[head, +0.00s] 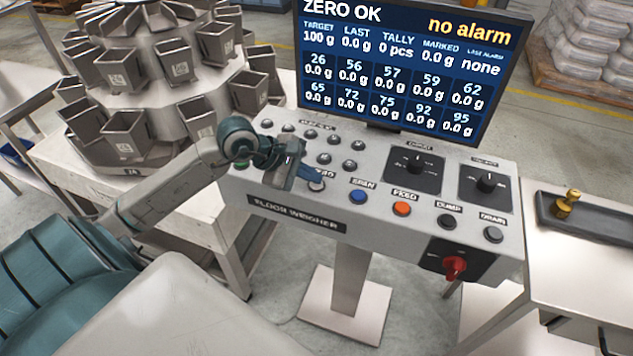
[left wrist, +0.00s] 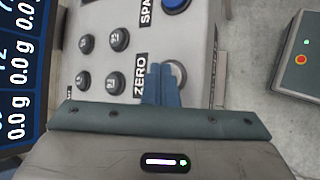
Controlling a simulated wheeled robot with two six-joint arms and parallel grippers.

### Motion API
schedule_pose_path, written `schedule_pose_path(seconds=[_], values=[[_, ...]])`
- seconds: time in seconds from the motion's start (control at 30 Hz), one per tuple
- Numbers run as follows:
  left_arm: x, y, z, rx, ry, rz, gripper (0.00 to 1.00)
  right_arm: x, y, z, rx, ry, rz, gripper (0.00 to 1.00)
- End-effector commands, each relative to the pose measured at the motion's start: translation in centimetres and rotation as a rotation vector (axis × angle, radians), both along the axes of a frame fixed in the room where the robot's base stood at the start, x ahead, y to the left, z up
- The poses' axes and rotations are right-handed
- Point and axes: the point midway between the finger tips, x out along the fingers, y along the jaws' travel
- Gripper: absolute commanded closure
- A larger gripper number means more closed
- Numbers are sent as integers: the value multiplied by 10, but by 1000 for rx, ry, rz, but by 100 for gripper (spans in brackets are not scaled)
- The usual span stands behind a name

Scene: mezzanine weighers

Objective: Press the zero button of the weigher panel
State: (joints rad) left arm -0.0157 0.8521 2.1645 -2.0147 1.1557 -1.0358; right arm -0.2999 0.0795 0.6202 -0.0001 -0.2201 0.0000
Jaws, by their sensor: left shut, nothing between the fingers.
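The weigher panel (head: 375,205) is a light grey sloped console labelled FLOOR WEIGHER. Its zero button (head: 317,185) is a pale round button at the left of the lower row, partly covered by my gripper. In the left wrist view the zero button (left wrist: 180,73) shows beside the ZERO label, partly behind the fingers. My left gripper (head: 306,174) is shut and empty, its blue fingertips over the button. I cannot tell whether they touch it. The screen (head: 410,60) reads ZERO OK and no alarm. My right gripper is not in view.
Several small buttons and two dials lie behind. A red rotary switch (head: 454,267) is on the front face. A multihead weigher (head: 175,110) stands left.

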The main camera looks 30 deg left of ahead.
Motion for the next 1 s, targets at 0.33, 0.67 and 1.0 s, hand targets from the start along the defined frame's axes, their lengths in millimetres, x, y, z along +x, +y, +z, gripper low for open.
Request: schedule_pose_path(seconds=[0.33, 0.67, 1.0], values=[[0, 0, 7, 1, 0, 1, 100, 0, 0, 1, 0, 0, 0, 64], [0, 0, 17, 0, 1, -1, 100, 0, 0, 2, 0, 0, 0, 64], [0, 0, 26, 1, 0, -1, 100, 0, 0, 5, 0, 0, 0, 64]])
